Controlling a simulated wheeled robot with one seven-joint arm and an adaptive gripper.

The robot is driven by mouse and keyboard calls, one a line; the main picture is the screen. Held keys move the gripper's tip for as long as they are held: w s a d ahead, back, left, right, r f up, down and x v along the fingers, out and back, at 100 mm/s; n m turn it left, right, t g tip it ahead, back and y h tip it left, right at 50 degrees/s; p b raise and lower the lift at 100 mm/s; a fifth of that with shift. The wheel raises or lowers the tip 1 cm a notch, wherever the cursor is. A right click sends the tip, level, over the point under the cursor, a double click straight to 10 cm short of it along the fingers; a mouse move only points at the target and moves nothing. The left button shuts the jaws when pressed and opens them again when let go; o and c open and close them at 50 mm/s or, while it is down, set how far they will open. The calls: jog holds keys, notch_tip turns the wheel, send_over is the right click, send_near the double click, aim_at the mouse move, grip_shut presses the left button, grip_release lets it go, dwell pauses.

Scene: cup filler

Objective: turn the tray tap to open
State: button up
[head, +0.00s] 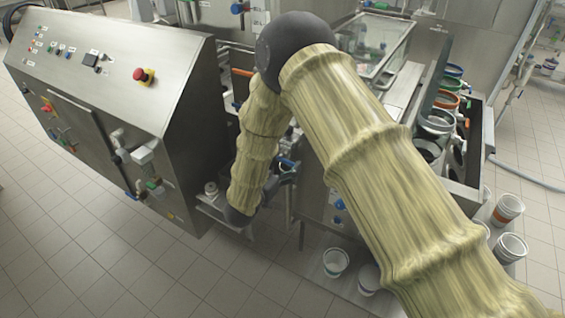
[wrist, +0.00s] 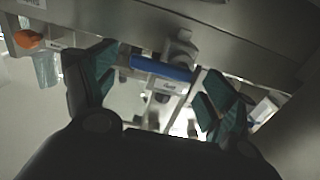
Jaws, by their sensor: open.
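A blue tap handle (wrist: 160,68), which looks like the tray tap, is mounted under a metal edge in the wrist view. It lies crosswise, with a pale labelled fitting just below it. My gripper (wrist: 160,80) is open, with one teal-padded finger on each side of the handle. I cannot tell whether either finger touches it. In the head view a small blue handle (head: 288,162) shows beside my forearm, probably the same tap. My gripper there is mostly hidden behind my arm.
An orange knob (wrist: 28,39) is at the upper left of the wrist view. In the head view a steel control cabinet (head: 120,60) with a red button (head: 140,75) stands left. White cups (head: 335,262) stand low at the front. Tiled floor (head: 150,270) is clear at lower left.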

jog(key=c, duration=1)
jog(key=shift+f, duration=0.1)
jog(key=shift+w+a+f+m+b, duration=0.2)
jog(key=shift+f+m+b, duration=0.35)
jog(key=shift+m+b, duration=2.5)
jog(key=shift+w+a+f+m+b, duration=0.15)
jog(key=shift+a+f+m+b, duration=0.3)
jog(key=shift+m+b, duration=2.6)
jog(key=shift+w+a+f+m+b, duration=0.15)
jog(key=shift+f+m+b, duration=0.45)
jog(key=shift+m+b, duration=2.4)
